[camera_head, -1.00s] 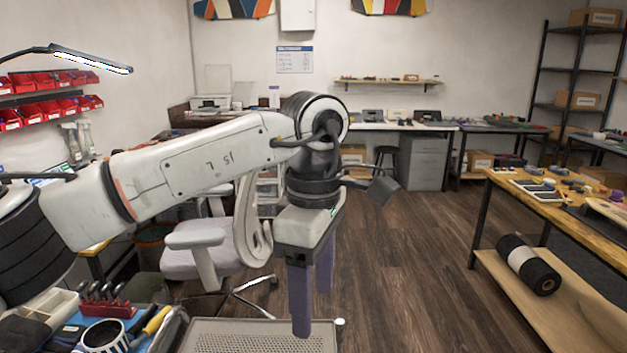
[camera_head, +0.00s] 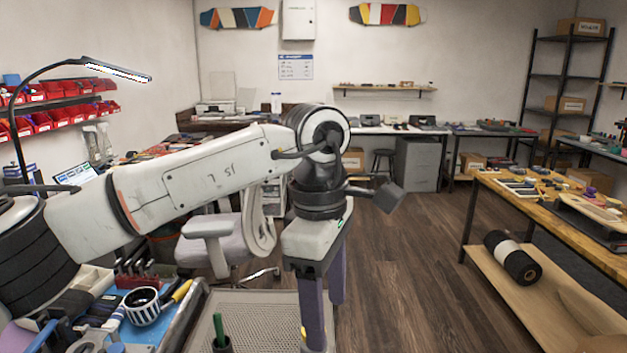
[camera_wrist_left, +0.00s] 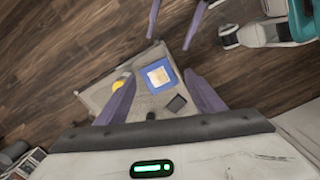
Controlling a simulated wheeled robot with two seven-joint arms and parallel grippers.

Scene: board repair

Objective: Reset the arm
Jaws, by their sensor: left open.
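My left arm comes in from the left of the head view and crosses to the middle. Its gripper (camera_head: 327,318) points down with two purple fingers spread apart. In the left wrist view the fingers (camera_wrist_left: 160,100) are also apart with nothing between them close up. Below them is a grey perforated mat or cart top (camera_head: 262,305). On it the wrist view shows a blue square with a pale centre (camera_wrist_left: 158,76), a dark small square (camera_wrist_left: 177,103) and a yellow round thing (camera_wrist_left: 123,82).
A tool tray (camera_head: 150,315) with a striped cup (camera_head: 143,306) and handled tools lies at the lower left. A green-handled item (camera_head: 219,330) stands on the perforated top. An office chair (camera_head: 208,243) is behind my arm. A wooden workbench (camera_head: 545,212) stands right; open floor (camera_head: 400,260) lies between.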

